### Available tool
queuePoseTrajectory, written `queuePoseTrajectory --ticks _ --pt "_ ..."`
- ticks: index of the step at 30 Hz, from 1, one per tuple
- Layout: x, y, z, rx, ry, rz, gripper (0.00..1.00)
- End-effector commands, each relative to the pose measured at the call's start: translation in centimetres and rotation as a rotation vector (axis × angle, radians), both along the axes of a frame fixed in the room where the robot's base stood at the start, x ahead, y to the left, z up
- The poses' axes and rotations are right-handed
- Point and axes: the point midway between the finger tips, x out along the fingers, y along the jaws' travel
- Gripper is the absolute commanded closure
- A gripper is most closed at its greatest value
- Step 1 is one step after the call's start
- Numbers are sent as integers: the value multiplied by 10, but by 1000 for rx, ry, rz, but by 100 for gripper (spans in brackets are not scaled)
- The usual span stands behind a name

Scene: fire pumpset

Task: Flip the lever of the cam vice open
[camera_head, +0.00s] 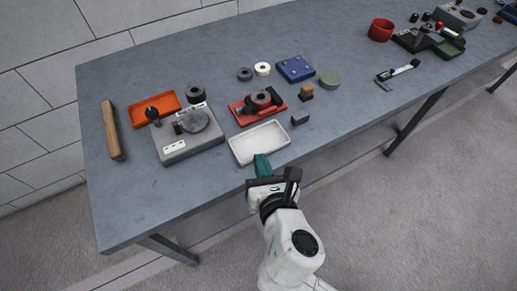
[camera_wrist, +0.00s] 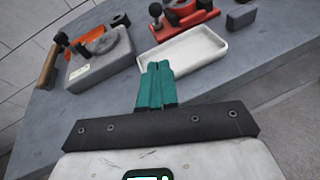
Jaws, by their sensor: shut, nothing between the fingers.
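A red device (camera_head: 245,111) with a black ball-ended part, which looks like the cam vice, stands mid-table behind the white tray. A dark red ring-shaped part (camera_head: 261,98) sits on it. The wrist view shows the red device (camera_wrist: 184,18) at the top, partly cut off, with its black ball knob (camera_wrist: 155,10) standing up at its left. My gripper (camera_head: 261,158) has teal fingers and is at the table's front edge, just in front of the tray and apart from the vice. In the wrist view its fingers (camera_wrist: 156,68) are together and hold nothing.
The white tray (camera_head: 237,149) lies between my gripper and the red device. A grey block with a round disc (camera_head: 172,153) and an orange tray (camera_head: 135,110) stand left. A small dark block (camera_head: 299,118) lies right. The front-left table top is clear.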

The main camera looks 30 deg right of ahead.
Motion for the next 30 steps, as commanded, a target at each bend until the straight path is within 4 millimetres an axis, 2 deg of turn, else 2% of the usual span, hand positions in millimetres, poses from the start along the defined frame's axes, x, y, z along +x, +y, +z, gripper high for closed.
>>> queuePoseTrajectory --ticks 13,15,21,30 --pt "80 -20 -24 2 -1 -5 100" --pt "90 -23 -16 2 -3 -3 100" --pt "107 -29 -7 2 -1 -2 100" --pt "112 -32 -6 2 1 -1 100"
